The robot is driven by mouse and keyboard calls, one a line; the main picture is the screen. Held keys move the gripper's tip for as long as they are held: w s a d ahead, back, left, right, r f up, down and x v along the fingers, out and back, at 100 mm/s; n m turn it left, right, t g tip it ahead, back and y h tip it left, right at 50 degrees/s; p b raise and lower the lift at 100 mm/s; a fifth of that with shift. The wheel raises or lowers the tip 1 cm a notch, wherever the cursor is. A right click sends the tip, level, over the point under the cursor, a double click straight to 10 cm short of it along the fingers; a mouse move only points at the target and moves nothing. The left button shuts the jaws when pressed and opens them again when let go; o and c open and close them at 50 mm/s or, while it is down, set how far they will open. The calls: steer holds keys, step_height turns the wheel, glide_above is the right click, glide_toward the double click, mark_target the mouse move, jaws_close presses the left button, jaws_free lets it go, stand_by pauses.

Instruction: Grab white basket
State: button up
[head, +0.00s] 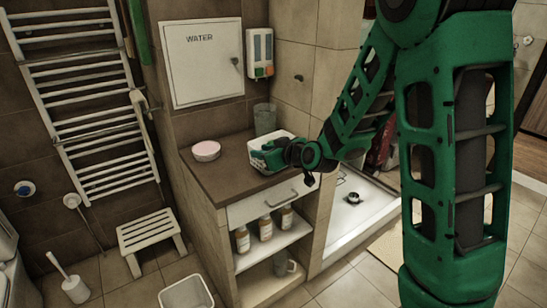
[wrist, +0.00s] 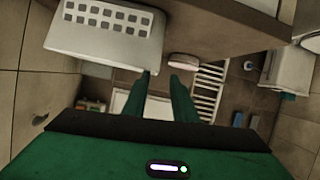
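The white basket (head: 257,160) stands upright on the brown counter, near its right back part. My gripper (head: 277,150) reaches in from the right at the basket's rim and hides part of it. In the wrist view the basket (wrist: 100,45), with rows of square holes in its wall, appears upside down at the upper left. My two green fingers show there spread apart, with nothing between them at the gripper tips (wrist: 160,76). The left fingertip is close to the basket's edge; I cannot tell whether it touches.
A round pink box (head: 206,151) sits on the counter (head: 225,175), left of the basket. A grey cup (head: 265,118) stands behind it. Bottles (head: 265,227) stand on the shelf below. A white stool (head: 151,235) and a white bin (head: 187,293) are on the floor.

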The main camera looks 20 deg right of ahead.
mark_target(256, 144)
steer(key=shift+d+f+x, duration=0.15)
steer(key=shift+x, duration=1.25)
steer(key=shift+d+f+x, duration=0.1)
steer(key=shift+d+x, duration=0.1)
steer(key=shift+x, duration=1.2)
jaws_close()
